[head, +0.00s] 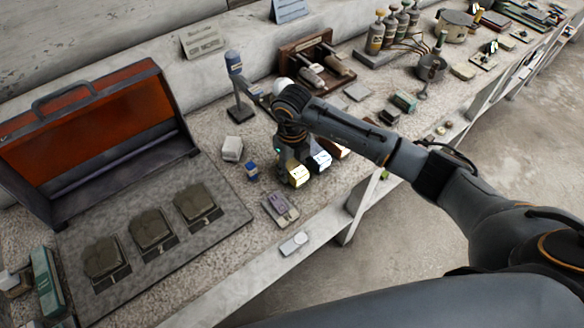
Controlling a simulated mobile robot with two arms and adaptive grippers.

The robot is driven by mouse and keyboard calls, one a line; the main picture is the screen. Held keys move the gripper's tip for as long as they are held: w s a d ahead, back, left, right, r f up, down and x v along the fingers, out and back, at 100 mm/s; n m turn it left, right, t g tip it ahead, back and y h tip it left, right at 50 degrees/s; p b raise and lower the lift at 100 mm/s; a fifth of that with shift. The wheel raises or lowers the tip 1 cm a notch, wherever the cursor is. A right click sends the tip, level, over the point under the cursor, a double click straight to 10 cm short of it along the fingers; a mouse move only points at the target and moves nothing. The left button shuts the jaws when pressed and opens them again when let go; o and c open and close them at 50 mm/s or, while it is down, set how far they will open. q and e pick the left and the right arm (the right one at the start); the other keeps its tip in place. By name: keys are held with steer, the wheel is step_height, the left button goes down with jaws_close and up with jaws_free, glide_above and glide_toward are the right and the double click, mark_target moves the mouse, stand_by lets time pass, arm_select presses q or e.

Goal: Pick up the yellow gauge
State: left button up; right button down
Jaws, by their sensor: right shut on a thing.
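I cannot tell whether the gauge touches the bench. A similar block with a pale, bluish face (320,160) stands close on the right. My left gripper is not in view.
An open orange-lined case (95,125) and a grey mat (225,213) with three dark blocks are at left. A blue-topped stand (238,90) is behind the gripper. A small blue jar (252,172) and a grey device (281,209) are nearby. The bench's front edge is close.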

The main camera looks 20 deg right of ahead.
mark_target(292, 164)
steer(key=shift+r+p, duration=0.35)
steer(key=shift+r, duration=0.05)
step_height(292, 164, up, 2)
steer(key=shift+w+r+b, duration=0.1)
steer(key=shift+b, duration=0.3)
steer(key=s+a+r+b, duration=0.2)
steer(key=s+a+r, duration=0.2)
steer(key=s+r, duration=0.6)
steer(key=s, duration=0.3)
steer(key=shift+s+a+r+b, duration=0.15)
steer(key=shift+s+r+b, duration=0.15)
steer(key=c, duration=1.4)
jaws_free()
steer(key=c, duration=0.4)
